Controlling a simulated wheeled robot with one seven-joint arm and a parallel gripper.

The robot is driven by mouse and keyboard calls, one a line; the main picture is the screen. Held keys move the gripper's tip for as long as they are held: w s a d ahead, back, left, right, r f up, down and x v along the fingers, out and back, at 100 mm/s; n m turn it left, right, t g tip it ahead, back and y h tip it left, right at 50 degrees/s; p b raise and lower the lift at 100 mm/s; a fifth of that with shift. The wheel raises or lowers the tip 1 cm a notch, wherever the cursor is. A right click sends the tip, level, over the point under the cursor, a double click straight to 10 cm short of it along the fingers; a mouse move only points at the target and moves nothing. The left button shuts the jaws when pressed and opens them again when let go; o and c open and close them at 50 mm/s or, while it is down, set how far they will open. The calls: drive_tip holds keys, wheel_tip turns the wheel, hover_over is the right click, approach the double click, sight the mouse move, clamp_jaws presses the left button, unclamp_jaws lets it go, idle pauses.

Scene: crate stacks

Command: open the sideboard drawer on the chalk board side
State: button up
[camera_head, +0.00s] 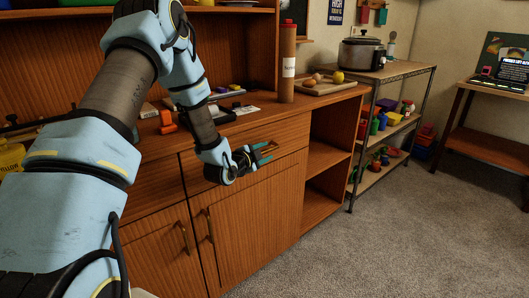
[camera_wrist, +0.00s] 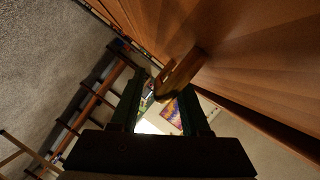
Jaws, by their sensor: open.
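The wooden sideboard (camera_head: 263,206) has two drawer fronts side by side above cupboard doors. The right drawer (camera_head: 291,137) is on the side of the dark chalk board (camera_head: 296,12), which is cut off at the top. Both drawers look shut. My gripper (camera_head: 268,152) is in front of the right drawer, its fingers pointing right along the front. In the wrist view, a brass-coloured handle (camera_wrist: 180,75) shows at the open fingers (camera_wrist: 160,98), close to the right finger. I cannot tell whether they touch. My gripper hides the handle in the head view.
A tall brown canister (camera_head: 287,62), a tray with food (camera_head: 320,86) and small items stand on the sideboard top. Open shelves lie right of the drawer. A metal rack (camera_head: 375,143) with a slow cooker (camera_head: 362,53) stands further right. The carpet (camera_head: 400,240) in front is clear.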

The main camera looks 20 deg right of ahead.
drive_tip(key=shift+c, duration=0.2)
clamp_jaws()
idle(1.1)
